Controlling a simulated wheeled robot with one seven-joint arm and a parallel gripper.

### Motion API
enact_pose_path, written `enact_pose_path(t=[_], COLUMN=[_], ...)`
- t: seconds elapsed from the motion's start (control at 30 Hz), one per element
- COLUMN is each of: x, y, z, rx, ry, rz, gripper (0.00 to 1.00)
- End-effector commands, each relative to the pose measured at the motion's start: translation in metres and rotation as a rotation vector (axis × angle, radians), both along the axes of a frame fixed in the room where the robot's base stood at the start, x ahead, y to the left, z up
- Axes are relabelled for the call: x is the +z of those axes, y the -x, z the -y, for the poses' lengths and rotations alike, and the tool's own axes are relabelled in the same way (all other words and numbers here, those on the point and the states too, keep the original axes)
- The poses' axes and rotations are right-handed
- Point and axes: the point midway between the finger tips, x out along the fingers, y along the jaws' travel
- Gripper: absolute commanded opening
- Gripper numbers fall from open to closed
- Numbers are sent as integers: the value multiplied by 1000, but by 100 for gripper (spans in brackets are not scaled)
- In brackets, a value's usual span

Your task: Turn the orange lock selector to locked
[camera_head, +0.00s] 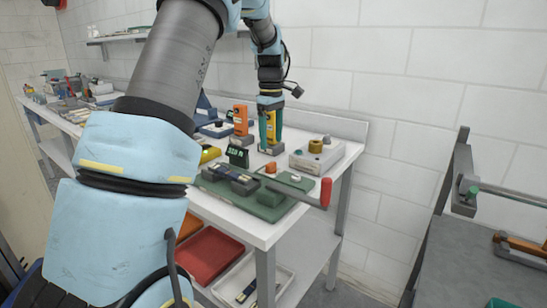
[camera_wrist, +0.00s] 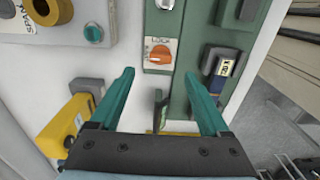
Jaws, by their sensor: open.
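The orange lock selector (camera_wrist: 159,54) is a small round knob on a white plate, with lettering that looks like LOCK above it. In the wrist view it sits on the green fixture (camera_wrist: 205,22). In the head view the selector (camera_head: 271,168) shows on the green fixture (camera_head: 268,210) on the bench. My gripper (camera_wrist: 159,75) is open, with teal fingers spread wide and nothing between the tips. The selector lies ahead of the tips, between their lines, apart from them. I cannot read its exact setting.
An orange instrument (camera_head: 240,119) and a small black display (camera_head: 238,157) stand close by.

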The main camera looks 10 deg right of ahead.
Motion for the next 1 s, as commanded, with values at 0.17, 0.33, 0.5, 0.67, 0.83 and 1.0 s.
enact_pose_path(t=[0.17,0.33,0.5,0.67,0.83,1.0], x=[-34,-59,-73,-76,-76,-76], y=[1,1,0,0,0,0], z=[-1,-1,-1,-1,-1,-1], rx=[0,-1,0,-1,-1,-1], ry=[-2,-1,0,1,1,1], rz=[-4,-3,-1,1,1,1], gripper=[80,80,80,80,79,60])
